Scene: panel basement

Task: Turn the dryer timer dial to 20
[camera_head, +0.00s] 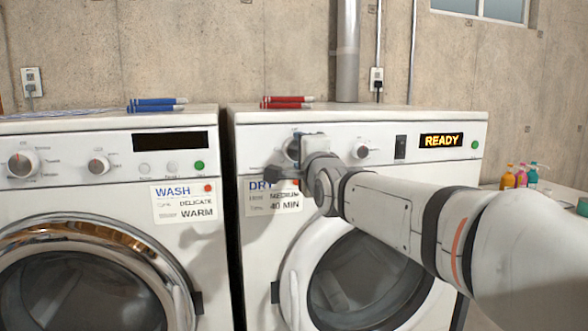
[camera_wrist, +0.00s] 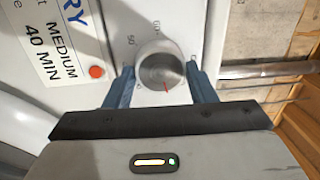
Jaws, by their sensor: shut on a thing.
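The dryer (camera_head: 400,118) is the right of two white machines; its display reads READY. In the wrist view the silver timer dial (camera_wrist: 158,66) sits between the two blue fingers of my gripper (camera_wrist: 161,80), one on each side. My gripper is shut on the dial. A red pointer mark shows on the dial's lower part, toward my palm. The numbers 50 and 60 show around the dial; the 20 mark cannot be made out. In the head view my gripper (camera_head: 290,158) covers most of the dial at the panel's left end.
A second knob (camera_head: 361,150), a black switch (camera_head: 400,147) and a green button (camera_head: 474,145) are to the right. A DRY card (camera_head: 273,197) reads MEDIUM, 40 MIN. The washer (camera_head: 60,123) stands left. Red markers (camera_head: 287,102) lie on the dryer top; bottles (camera_head: 520,176) stand at right.

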